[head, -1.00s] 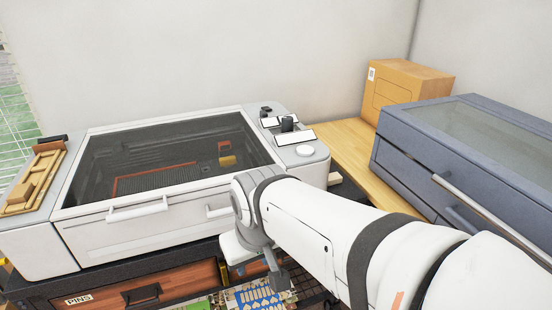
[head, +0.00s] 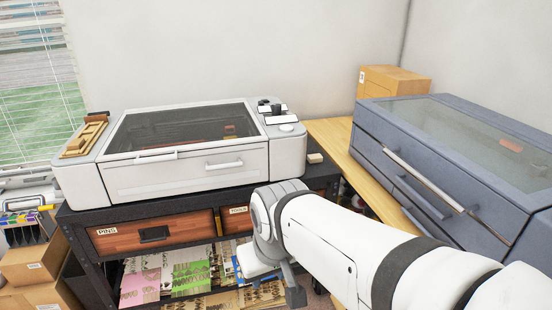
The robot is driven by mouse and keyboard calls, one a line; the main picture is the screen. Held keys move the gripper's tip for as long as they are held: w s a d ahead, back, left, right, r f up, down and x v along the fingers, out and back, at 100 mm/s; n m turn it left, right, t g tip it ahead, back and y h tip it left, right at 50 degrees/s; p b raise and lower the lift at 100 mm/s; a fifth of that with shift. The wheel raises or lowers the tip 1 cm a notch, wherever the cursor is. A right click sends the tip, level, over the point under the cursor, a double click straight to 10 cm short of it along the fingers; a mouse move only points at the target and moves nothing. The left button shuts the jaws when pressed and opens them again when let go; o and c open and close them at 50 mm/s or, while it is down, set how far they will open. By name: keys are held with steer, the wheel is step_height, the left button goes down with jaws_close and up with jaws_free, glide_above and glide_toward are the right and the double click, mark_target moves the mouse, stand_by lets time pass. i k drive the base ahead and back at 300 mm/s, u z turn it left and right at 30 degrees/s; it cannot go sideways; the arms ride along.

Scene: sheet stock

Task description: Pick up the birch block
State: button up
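A small pale wooden block (head: 315,158) lies on the black cart top, just right of the white machine; it may be the birch block. Other wooden pieces (head: 87,137) rest in a tray on the machine's left end, and I cannot tell their wood. My gripper (head: 272,283) hangs low in front of the cart, at the end of my white arm. It is apart from these wooden pieces. Its fingers are mostly hidden, so I cannot see whether they are open or shut.
The white machine (head: 187,180) with a dark glass lid stands on the black cart (head: 75,217), above wooden drawers and shelved sheets (head: 190,270). A blue-grey cabinet (head: 450,150) and cardboard box (head: 390,82) stand on the wooden bench (head: 332,135) at right. Boxes (head: 35,262) stack at lower left.

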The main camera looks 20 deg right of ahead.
mark_target(315, 158)
steer(key=u, duration=0.15)
steer(key=k, duration=0.25)
steer(key=z, duration=1)
steer(key=i, duration=1.45)
